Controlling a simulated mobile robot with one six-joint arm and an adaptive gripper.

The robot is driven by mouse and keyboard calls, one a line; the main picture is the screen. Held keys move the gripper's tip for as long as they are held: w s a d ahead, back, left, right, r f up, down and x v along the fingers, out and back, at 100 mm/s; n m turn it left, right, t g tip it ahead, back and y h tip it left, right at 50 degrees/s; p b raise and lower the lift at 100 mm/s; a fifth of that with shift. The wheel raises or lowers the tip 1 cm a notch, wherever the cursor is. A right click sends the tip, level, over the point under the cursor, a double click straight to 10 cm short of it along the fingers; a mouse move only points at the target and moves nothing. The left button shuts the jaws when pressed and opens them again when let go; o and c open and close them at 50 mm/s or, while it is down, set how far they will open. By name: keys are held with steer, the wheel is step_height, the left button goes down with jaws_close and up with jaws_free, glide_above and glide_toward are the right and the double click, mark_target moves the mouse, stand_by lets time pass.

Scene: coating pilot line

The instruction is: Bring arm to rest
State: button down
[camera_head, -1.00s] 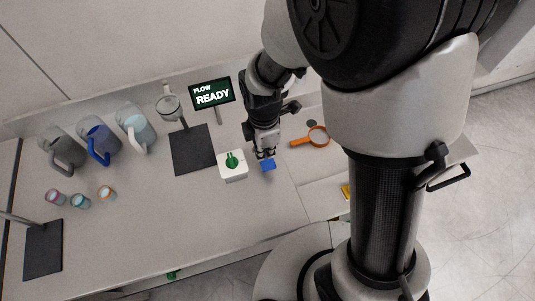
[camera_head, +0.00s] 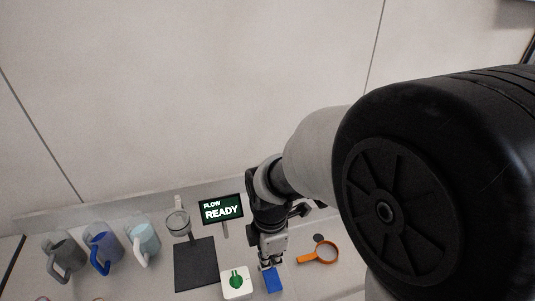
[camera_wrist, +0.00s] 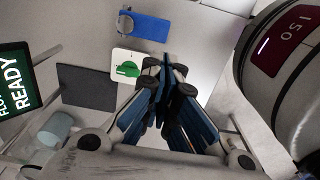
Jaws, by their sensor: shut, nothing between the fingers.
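My gripper (camera_head: 269,263) is at the end of my arm above the bench, next to the white box with a green knob (camera_head: 237,283). In the wrist view its fingers (camera_wrist: 166,68) are together and empty. A small blue block (camera_head: 273,284) lies just beyond the fingertips in the head view. In the wrist view the blue block (camera_wrist: 151,28) lies apart from the fingers, past the white box (camera_wrist: 128,66).
A display reading FLOW READY (camera_head: 222,210), a black pad (camera_head: 195,265) and a glass vessel (camera_head: 178,224) stand left of my arm. Several jugs, one blue (camera_head: 104,250), stand farther left. An orange-handled magnifier-like tool (camera_head: 318,254) lies to the right. A wall rises behind.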

steer(key=s+d+r+m+t+b, duration=0.2)
steer(key=s+d+m, duration=0.4)
steer(key=m, duration=0.4)
steer(key=s+d+r+m+t+b, duration=0.2)
steer(key=s+d+r+m+b, duration=0.2)
steer(key=m, duration=0.7)
steer(key=s+d+r, duration=0.2)
steer(key=d+r, duration=0.1)
steer(key=shift+s+r+t+b, duration=0.25)
steer(key=shift+s+t+b, duration=0.05)
steer(key=shift+b, duration=0.1)
